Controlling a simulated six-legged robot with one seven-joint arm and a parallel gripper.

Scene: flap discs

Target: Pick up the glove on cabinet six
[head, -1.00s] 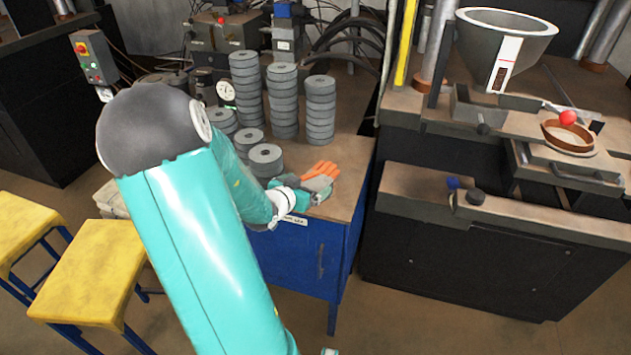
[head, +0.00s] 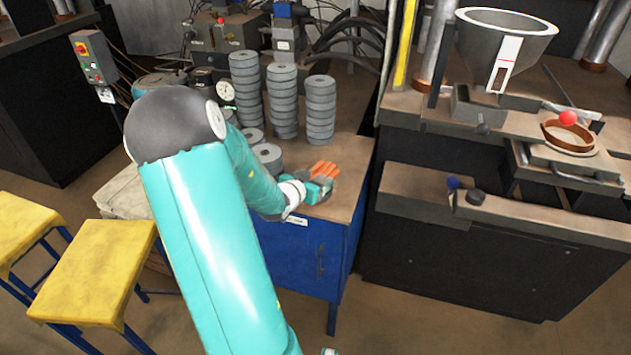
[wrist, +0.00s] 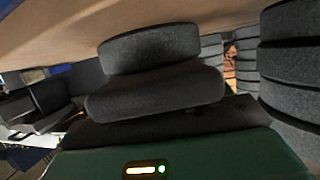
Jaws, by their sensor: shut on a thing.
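The glove (head: 323,169) has orange fingers and lies at the front right part of the brown top of the blue cabinet (head: 300,257). My gripper (head: 318,187) is at the near side of the glove, shut on it. The fingertips and the grasped part of the glove are mostly hidden by the gripper's teal body. I cannot tell whether the glove is lifted off the top. In the wrist view my teal housing fills the bottom and the glove cannot be made out. The label on the cabinet front is too small to read.
Stacks of grey flap discs (head: 320,110) stand just behind and left of the glove; some discs (wrist: 155,75) are close in the wrist view. A black machine bench (head: 480,255) stands to the right. Yellow stools (head: 95,265) stand at the left. The cabinet top's right edge is clear.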

